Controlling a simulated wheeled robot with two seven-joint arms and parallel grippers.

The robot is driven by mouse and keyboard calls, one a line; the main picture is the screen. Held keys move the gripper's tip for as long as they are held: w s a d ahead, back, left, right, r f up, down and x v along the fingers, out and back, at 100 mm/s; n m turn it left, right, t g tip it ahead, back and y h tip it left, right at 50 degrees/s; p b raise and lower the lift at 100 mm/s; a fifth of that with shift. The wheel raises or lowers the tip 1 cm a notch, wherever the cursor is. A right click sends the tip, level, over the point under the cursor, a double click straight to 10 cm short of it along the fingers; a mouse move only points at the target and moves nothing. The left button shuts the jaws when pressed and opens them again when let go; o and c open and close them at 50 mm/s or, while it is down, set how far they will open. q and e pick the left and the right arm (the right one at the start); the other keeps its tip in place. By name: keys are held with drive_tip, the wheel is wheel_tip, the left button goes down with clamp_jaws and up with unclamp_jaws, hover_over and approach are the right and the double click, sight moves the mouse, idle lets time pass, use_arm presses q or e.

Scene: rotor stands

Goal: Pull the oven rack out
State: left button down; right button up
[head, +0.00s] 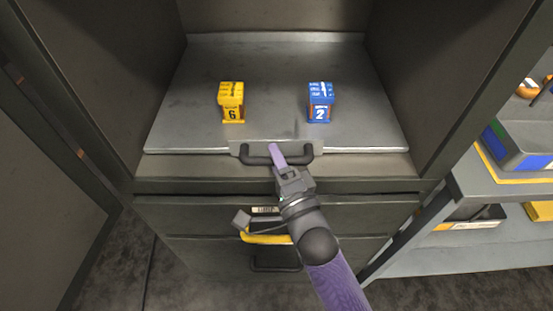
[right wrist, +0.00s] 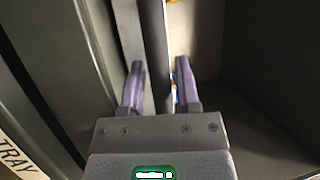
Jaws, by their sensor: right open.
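The rack (head: 180,110) is a flat grey metal tray inside the open dark cabinet. A dark bar handle (head: 235,151) is fixed at the middle of its front edge. My right gripper (head: 277,153) is at this handle, with purple fingers. In the right wrist view the handle bar (right wrist: 155,45) runs between the two open fingers (right wrist: 160,88), which are apart on either side of it. The bar does not look clamped. A yellow block marked 6 (head: 231,103) and a blue block marked 2 (head: 320,103) stand on the rack. My left gripper is out of view.
Below the rack are drawer fronts (head: 180,215) with a dark handle (head: 275,266). Cabinet walls rise on both sides. At the right is a shelf unit (head: 470,185) with a blue-and-grey bin (head: 520,148). Dark floor shows in front.

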clamp_jaws()
idle(0.5)
idle(0.9)
